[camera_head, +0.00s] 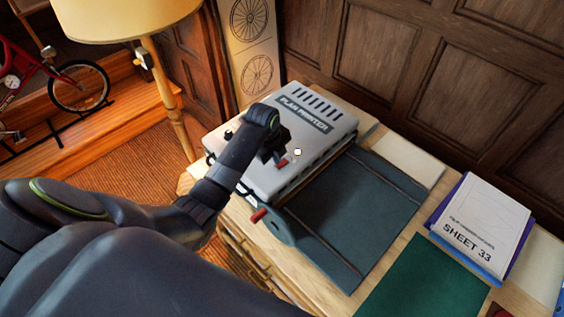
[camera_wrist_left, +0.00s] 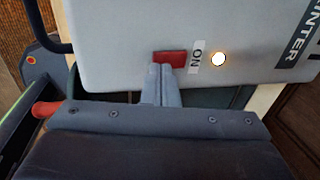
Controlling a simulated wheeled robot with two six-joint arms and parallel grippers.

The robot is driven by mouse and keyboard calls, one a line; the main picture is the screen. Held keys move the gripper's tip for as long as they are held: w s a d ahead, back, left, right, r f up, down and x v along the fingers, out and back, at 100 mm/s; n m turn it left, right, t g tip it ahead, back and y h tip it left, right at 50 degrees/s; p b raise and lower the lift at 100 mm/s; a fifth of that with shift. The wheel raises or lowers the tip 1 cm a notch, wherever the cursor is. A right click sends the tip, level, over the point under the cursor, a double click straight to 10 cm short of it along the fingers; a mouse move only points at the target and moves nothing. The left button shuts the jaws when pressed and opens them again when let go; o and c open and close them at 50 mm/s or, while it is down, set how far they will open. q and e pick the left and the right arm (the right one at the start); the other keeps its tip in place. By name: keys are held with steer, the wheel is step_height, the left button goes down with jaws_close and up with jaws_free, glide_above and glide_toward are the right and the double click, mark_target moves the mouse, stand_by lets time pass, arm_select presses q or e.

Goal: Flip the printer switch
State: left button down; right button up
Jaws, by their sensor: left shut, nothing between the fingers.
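The grey-white plan printer (camera_head: 312,120) stands on the desk, with its name plate and vents on top. Its red switch (camera_wrist_left: 169,58) sits beside an "ON" label (camera_wrist_left: 196,56) in the left wrist view; the switch (camera_head: 283,162) also shows in the head view. A small round light (camera_wrist_left: 218,59) next to the label glows bright white. My left gripper (camera_wrist_left: 163,70) is shut and empty, its fingertips at the lower edge of the switch, seeming to touch it. The fingertips hide part of the switch's edge. My right gripper is in neither view.
A dark paper bed with a red-ended lever (camera_head: 259,215) is at the printer's front. A "SHEET 33" pad (camera_head: 480,225), a green mat (camera_head: 425,283) and pale paper (camera_head: 408,160) lie to the right. A lamp (camera_head: 125,18) stands behind left.

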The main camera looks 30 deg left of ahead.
arm_select(q)
steer(key=shift+f+b, duration=0.55)
steer(key=shift+f, duration=0.45)
stand_by(0.4)
step_height(320, 180, up, 3)
steer(key=p, duration=0.3)
steer(key=shift+r, duration=2.05)
